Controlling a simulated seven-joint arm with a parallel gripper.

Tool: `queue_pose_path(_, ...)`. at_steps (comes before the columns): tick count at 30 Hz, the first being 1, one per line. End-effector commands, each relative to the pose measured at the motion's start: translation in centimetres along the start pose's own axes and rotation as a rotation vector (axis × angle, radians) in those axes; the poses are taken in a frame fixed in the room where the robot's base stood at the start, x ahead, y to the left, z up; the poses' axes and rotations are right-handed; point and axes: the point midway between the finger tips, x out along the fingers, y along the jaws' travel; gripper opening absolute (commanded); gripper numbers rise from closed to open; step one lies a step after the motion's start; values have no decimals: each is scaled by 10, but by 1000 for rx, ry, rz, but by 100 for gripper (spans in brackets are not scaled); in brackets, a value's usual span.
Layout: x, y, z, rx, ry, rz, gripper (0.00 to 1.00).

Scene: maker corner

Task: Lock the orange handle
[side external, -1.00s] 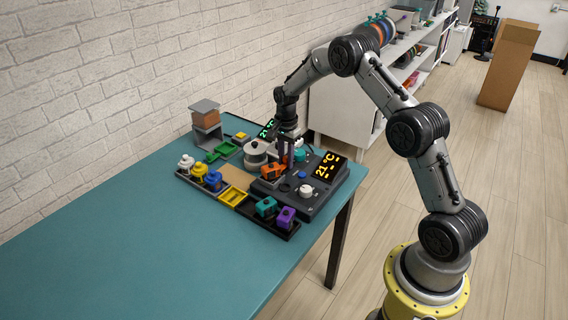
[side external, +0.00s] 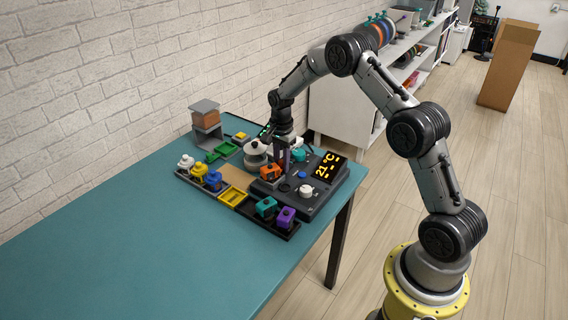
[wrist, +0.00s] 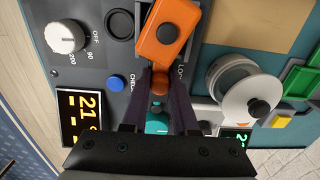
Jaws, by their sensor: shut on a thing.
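The orange handle (wrist: 167,35) is a block with a dark round spot on top and a rounded orange end (wrist: 160,82). It sits on the dark control panel (side external: 322,204), and its block also shows in the side view (side external: 268,173). My gripper (wrist: 161,79) points down over the panel. Its fingers are shut on the rounded end of the orange handle, one on each side. The block reaches out beyond the fingertips. The underside of the handle is hidden, so I cannot tell whether it is latched.
A teal part (wrist: 157,125) lies behind the fingers. A white dial (wrist: 65,36), a blue button (wrist: 116,83) and a lit display (side external: 328,166) are on the panel. A round silver-white device (wrist: 245,97) stands close beside my gripper. Teal and purple blocks (side external: 286,217) sit in front.

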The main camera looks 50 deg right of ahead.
Motion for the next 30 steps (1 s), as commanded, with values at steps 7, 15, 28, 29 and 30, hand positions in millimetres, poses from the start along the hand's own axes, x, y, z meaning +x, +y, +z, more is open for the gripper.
queue_pose_path(7,0,0,3,-1,-3,2,38)
queue_pose_path(15,0,0,2,-1,-2,1,45)
queue_pose_path(28,-24,-1,1,0,-1,-2,45)
queue_pose_path(29,-27,-1,1,0,-1,-1,45)
queue_pose_path(30,-29,0,1,0,-1,-1,45)
